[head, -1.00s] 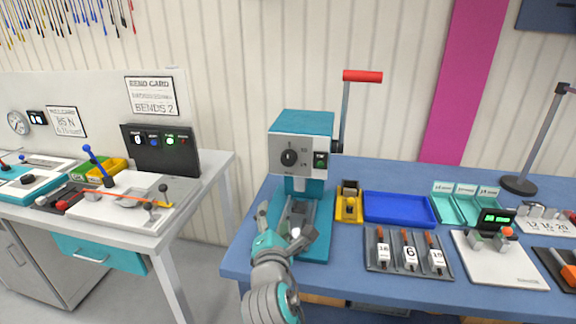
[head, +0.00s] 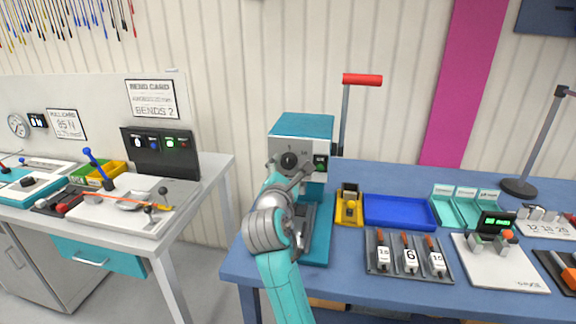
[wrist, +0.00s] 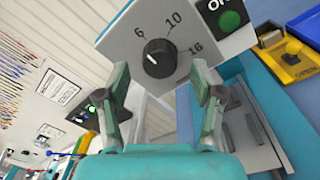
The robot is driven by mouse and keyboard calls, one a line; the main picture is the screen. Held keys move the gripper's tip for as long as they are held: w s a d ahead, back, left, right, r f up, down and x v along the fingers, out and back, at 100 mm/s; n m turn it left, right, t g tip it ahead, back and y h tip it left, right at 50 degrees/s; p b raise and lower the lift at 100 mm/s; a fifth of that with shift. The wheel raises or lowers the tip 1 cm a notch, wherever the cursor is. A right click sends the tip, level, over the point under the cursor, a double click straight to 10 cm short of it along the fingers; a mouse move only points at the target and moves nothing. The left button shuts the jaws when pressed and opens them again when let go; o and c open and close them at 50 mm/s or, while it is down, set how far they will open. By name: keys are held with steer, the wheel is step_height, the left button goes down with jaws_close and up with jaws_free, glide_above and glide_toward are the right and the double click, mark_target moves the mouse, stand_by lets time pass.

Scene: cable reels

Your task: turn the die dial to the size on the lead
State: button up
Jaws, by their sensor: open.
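The die dial (wrist: 160,58) is a black round knob on the light front plate of the teal press (head: 303,124). The plate carries the numbers 6, 10 and 16 around the knob. In the head view the dial (head: 289,160) shows just above my gripper (head: 290,176). In the wrist view my gripper (wrist: 161,80) is open, its fingers either side of the knob, apparently not touching it. I cannot tell which lead is meant; a tray (head: 406,274) holds several tagged pieces.
A green button (wrist: 230,20) sits right of the dial. The press lever has a red handle (head: 362,79). A yellow fixture (head: 349,208), a blue tray (head: 398,211) and teal bins (head: 466,208) stand to the right. A second bench (head: 95,214) stands left, across a gap.

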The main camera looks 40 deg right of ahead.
mark_target(288, 162)
steer(key=shift+x, duration=1.25)
steer(key=c, duration=1.1)
steer(key=shift+c, duration=0.2)
